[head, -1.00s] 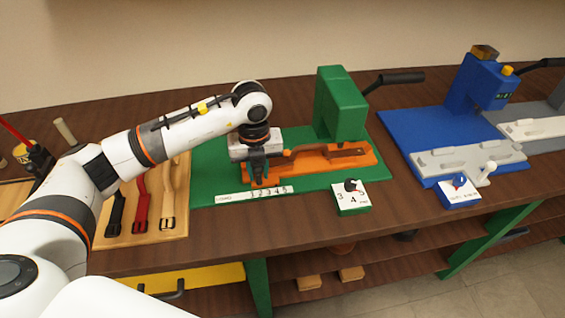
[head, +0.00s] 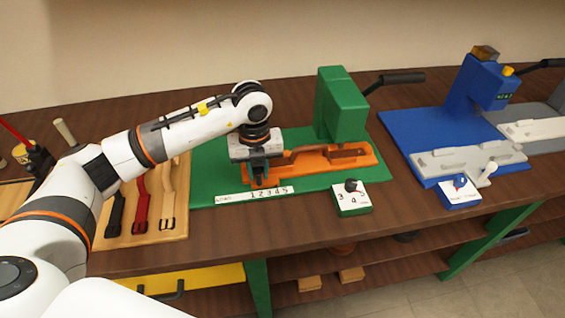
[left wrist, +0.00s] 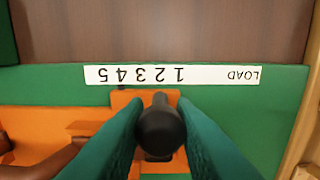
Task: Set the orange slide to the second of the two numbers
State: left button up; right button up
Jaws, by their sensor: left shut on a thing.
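The orange slide (head: 318,165) lies on the green base plate (head: 210,160), partly under the green press head (head: 342,105). My left gripper (head: 259,178) is at the slide's left end, shut on its dark round knob (left wrist: 160,127). In the left wrist view, both green fingers flank this knob. A white scale strip (head: 275,191) marked LOAD and 1 to 5 runs along the plate's front edge. My right gripper is not in view.
A brown piece lies on the slide. Black, red and tan straps (head: 141,205) lie on a wooden board at left. A blue press (head: 475,90) stands at right.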

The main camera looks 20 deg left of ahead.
pick_arm(q)
jog(key=o, duration=0.7)
jog(key=shift+r+p, duration=1.95)
jog(key=shift+r, duration=1.1)
jog(key=shift+f, duration=0.1)
